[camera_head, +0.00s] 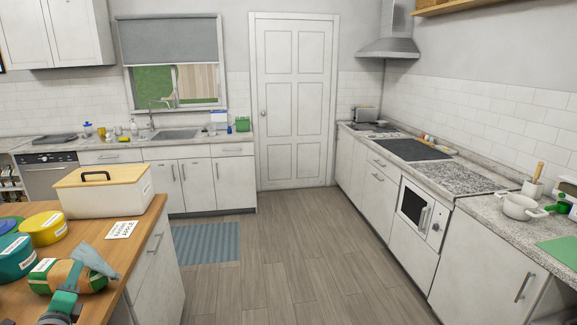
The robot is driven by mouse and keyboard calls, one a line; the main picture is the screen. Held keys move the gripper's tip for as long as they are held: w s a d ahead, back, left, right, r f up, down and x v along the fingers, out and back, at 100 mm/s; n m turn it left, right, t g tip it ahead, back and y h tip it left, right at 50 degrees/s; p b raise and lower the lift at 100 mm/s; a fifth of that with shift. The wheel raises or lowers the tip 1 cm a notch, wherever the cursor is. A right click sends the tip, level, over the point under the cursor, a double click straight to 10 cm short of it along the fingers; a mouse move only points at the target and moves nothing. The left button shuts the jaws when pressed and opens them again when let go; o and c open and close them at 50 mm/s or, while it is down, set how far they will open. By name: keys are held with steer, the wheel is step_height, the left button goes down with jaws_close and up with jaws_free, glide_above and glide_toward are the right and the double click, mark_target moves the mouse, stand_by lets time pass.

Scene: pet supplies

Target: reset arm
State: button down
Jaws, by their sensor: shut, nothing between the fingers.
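My arm and gripper do not show in the head view. On the wooden-topped island (134,262) at the lower left stands a cream bin (103,199) with a wooden lid and black handle. To its left are a yellow tub (43,230) and a teal tub (14,259), both labelled. In front lies a green and orange item (70,276) with a pale blue-grey flap. A teal and dark grey item (62,308) is cut off by the bottom edge. A printed card (122,230) lies beside the bin.
Open wooden floor (285,265) runs between the island and the right counter. A blue striped mat (206,243) lies beyond the island. A closed white door (293,105) is at the back. A white pot (521,206) stands on the right counter.

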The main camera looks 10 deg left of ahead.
steer(key=s+d+f+m+g, duration=0.1)
steer(key=d+f+m+g, duration=0.1)
steer(key=d+f+m, duration=0.6)
steer(key=s+d+f+m+g, duration=0.1)
steer(key=d+f+m, duration=0.35)
steer(key=f, duration=0.65)
steer(key=s+d+f+m+h, duration=0.1)
steer(key=s+d+f+m, duration=0.25)
steer(key=d+m, duration=0.45)
steer(key=s+d+f+m+h, duration=0.15)
steer(key=d+f+m, duration=0.35)
steer(key=d, duration=0.5)
steer(key=s+d+f+m+h, duration=0.1)
steer(key=s+d+f+m, duration=0.25)
steer(key=d+m, duration=0.45)
steer(key=s+d+r+m+t+h, duration=0.1)
steer(key=s+d+r+m+h, duration=0.1)
steer(key=s+d+m, duration=0.4)
steer(key=s+d+r+m+t+h, duration=0.1)
steer(key=s+d+r+m, duration=0.3)
steer(key=d, duration=1.1)
steer(key=s+d+r+m+h, duration=0.3)
steer(key=s+d+m+h, duration=0.1)
steer(key=s+d+m, duration=0.6)
steer(key=shift+d+r+t, duration=0.2)
steer(key=shift+d+t, duration=0.2)
steer(key=shift+d, duration=0.2)
steer(key=shift+s+a+m, duration=0.1)
steer(key=shift+a+m, duration=0.05)
steer(key=shift+m, duration=0.1)
